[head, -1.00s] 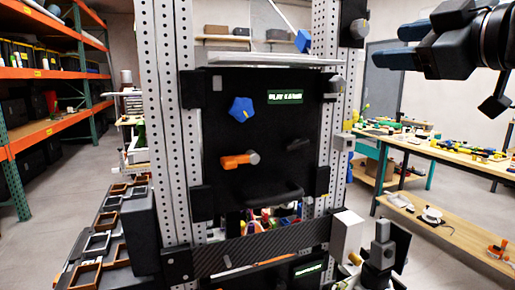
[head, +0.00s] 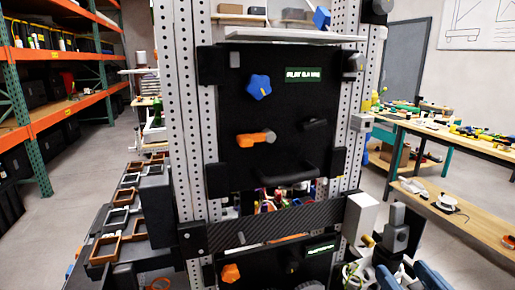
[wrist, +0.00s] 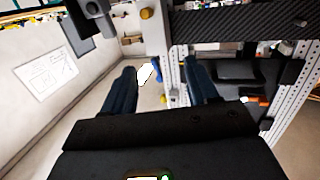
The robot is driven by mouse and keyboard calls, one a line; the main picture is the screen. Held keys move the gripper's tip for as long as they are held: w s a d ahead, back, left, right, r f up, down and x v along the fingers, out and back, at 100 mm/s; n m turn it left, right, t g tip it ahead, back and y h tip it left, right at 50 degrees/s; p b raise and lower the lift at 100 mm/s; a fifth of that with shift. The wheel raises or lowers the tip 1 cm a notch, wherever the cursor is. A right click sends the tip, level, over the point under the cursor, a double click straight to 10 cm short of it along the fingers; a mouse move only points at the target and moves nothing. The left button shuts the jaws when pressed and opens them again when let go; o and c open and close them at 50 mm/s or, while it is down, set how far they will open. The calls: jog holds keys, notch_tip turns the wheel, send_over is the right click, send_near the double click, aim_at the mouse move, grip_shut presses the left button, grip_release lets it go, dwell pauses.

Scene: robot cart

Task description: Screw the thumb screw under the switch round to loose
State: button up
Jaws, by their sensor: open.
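A small brass-coloured screw head (head: 368,240), which looks like the thumb screw, sits low on the right side of the rack, below a white box (head: 366,215). A grey upright piece on a dark housing (head: 396,232), possibly the switch, is just right of it. In the wrist view a brass-yellow knob (wrist: 144,14) shows at the top, beside a grey block (wrist: 95,8). My gripper (head: 408,278) is at the bottom right of the head view, below and apart from the screw. Its two blue fingers (wrist: 160,68) are spread in the wrist view, with nothing held between them.
The rack's black panel (head: 290,105) carries a blue star knob (head: 259,87), an orange handle (head: 256,138) and a black bar handle. A carbon-look crossbar (head: 265,228) runs below. Wooden frames (head: 103,250) lie at left. Benches (head: 450,140) and open floor are at right.

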jog(key=s+f+m+g+h, duration=0.1)
jog(key=s+f, duration=0.4)
jog(key=s, duration=0.4)
jog(key=s+f+m+g+h, duration=0.1)
jog(key=s+f, duration=0.4)
jog(key=s, duration=0.3)
jog(key=s+r+n+y, duration=0.1)
jog(key=s, duration=1.4)
jog(key=shift+s+a+g, duration=0.25)
jog(key=shift+a+g, duration=0.05)
jog(key=shift+a, duration=0.1)
